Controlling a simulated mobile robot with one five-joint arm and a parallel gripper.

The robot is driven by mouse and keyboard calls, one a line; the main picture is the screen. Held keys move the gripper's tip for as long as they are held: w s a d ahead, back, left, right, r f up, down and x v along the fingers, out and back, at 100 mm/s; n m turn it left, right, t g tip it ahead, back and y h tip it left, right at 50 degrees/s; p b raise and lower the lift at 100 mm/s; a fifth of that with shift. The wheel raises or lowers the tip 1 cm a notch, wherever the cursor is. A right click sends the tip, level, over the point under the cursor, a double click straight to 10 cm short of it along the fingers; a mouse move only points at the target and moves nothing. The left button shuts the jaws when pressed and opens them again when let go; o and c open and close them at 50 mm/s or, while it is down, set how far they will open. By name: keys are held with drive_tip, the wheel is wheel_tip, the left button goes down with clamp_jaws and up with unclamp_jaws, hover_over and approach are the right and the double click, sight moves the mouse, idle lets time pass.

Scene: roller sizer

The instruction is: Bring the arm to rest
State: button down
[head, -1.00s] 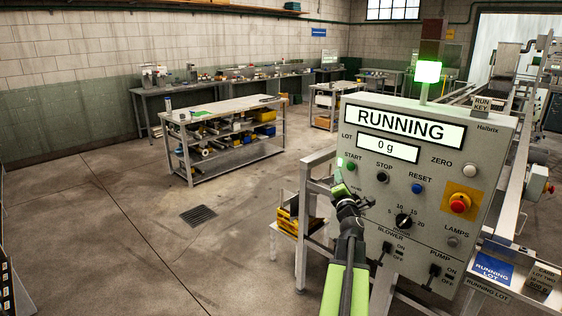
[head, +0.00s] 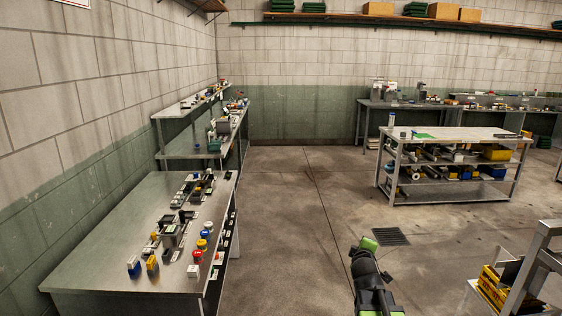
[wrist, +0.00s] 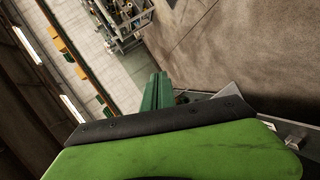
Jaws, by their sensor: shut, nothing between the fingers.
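My gripper (head: 369,243) shows in the head view at the lower middle right, at the end of my dark and green arm. Its small green tip points up over bare floor. It is shut and holds nothing. In the wrist view, green and black parts of my arm fill the lower half, and the picture is strongly tilted. No object touches the gripper in the head view.
A metal bench (head: 80,262) with small parts stands at the left. A workbench with shelves (head: 465,133) stands at the right, and a grey frame with a yellow crate (head: 492,287) at the lower right. The floor between (head: 290,215) is clear, with a drain grate (head: 391,236).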

drive_tip(key=s+a+f+m+g+y, duration=0.2)
drive_tip(key=s+a+f+m+g, duration=0.25)
drive_tip(key=s+a+f, duration=0.4)
drive_tip(key=s+a+f+m+g+y, duration=0.1)
drive_tip(key=s+a+f+m+g, duration=0.2)
drive_tip(key=s, duration=0.4)
drive_tip(key=s+a+f+m+g+y, duration=0.1)
drive_tip(key=s+a+f+m+g, duration=0.2)
drive_tip(key=s+g, duration=0.2)
drive_tip(key=s, duration=0.2)
drive_tip(key=shift+s+f+m, duration=0.2)
drive_tip(key=shift+s+m, duration=0.15)
drive_tip(key=shift+g, duration=0.25)
